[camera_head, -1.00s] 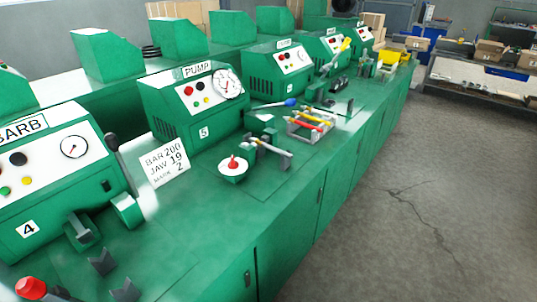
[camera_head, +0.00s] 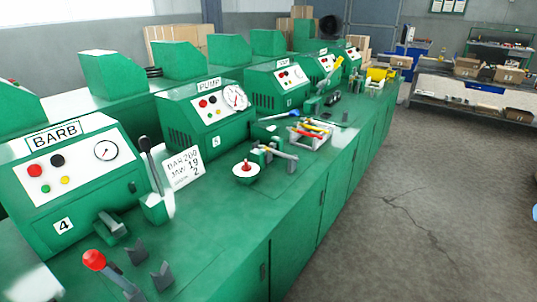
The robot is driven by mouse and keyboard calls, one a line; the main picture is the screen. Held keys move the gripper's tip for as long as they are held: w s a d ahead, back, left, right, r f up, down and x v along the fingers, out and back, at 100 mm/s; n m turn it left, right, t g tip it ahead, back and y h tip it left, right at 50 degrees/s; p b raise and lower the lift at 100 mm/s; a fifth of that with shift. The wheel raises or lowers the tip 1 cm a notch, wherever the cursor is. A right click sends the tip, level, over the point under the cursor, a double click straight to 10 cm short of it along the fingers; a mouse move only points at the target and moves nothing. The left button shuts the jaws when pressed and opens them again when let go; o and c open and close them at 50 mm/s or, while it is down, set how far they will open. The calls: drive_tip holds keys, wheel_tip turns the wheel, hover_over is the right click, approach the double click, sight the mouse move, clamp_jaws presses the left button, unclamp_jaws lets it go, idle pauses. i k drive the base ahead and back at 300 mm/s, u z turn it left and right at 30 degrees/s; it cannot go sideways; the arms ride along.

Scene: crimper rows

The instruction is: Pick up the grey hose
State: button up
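I cannot pick out a grey hose for certain. A short grey bar-like piece (camera_head: 279,151) lies by a small green fixture on the green bench (camera_head: 225,205), in front of the machine labelled PUMP (camera_head: 207,112); I cannot tell whether it is a hose. A dark coil (camera_head: 154,72) sits farther back, between the machine rows. My gripper is not in view.
The BARB machine (camera_head: 75,175) stands at the left, with a red-knobbed lever (camera_head: 94,260) before it. A white bowl (camera_head: 246,173), a sign (camera_head: 184,167) and a white tray (camera_head: 309,141) of coloured tools stand on the bench. The floor (camera_head: 400,230) at right is clear.

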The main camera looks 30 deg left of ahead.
sight(271, 150)
drive_tip(key=u, duration=0.5)
drive_tip(key=i, duration=1)
